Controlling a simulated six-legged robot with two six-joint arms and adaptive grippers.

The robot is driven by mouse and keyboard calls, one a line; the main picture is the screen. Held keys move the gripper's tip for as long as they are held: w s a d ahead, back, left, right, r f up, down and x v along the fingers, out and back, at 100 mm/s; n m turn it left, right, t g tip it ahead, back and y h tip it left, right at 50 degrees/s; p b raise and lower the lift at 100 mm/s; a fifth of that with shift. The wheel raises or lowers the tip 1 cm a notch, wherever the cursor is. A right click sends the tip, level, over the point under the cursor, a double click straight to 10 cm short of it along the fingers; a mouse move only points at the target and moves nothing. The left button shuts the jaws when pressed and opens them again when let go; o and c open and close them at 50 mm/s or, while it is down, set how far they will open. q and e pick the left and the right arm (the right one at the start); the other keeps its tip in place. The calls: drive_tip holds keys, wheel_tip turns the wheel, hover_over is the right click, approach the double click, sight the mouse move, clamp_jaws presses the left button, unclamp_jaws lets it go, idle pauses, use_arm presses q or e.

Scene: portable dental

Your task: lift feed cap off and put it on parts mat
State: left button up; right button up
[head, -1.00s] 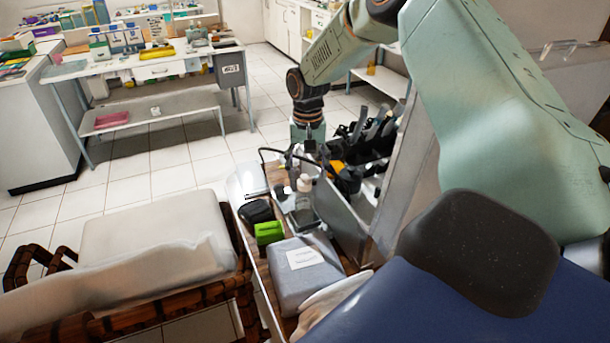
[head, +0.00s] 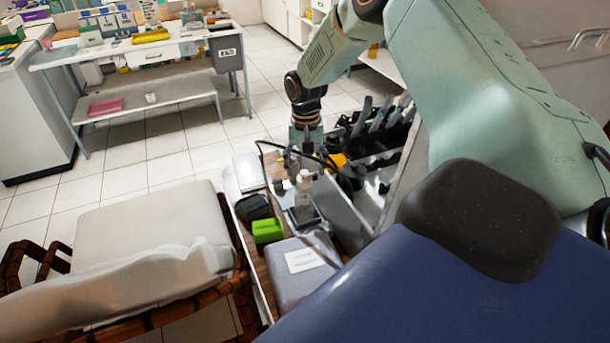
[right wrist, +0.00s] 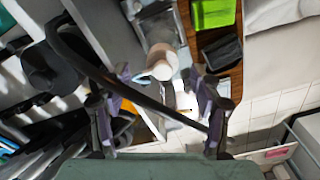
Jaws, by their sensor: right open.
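A bottle (head: 303,205) with a pale beige cap (head: 304,179), which looks like the feed cap, stands upright in a small grey tray on the narrow wooden counter. The cap also shows in the right wrist view (right wrist: 162,61), seen from above and still on the bottle. My right gripper (head: 303,158) is pointed down just behind the bottle. In the right wrist view the two fingers (right wrist: 159,80) are spread apart, with the cap showing between the tips; I cannot tell any contact. A pale flat panel (head: 249,171), perhaps the parts mat, lies left of the gripper. My left gripper is not in view.
A green box (head: 267,231), a black tray (head: 254,207) and a grey case (head: 298,262) crowd the counter. A black hose (right wrist: 130,95) crosses the wrist view near the fingers. A metal unit with dental handpieces (head: 375,125) stands close on the right.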

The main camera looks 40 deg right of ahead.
sight(305, 172)
wheel_tip(305, 172, down, 3)
drive_tip(key=shift+w+r, duration=0.15)
drive_tip(key=shift+r, duration=0.05)
drive_tip(key=shift+a+f, duration=0.15)
drive_tip(key=shift+a, duration=0.15)
drive_tip(key=shift+d, duration=0.2)
drive_tip(key=shift+c, duration=0.9)
drive_tip(key=shift+d+f, duration=0.1)
drive_tip(key=shift+c, duration=1.4)
drive_tip(key=shift+a+r, duration=0.2)
drive_tip(key=c, duration=0.5)
drive_tip(key=shift+d+f, duration=0.1)
drive_tip(key=shift+c, duration=0.4)
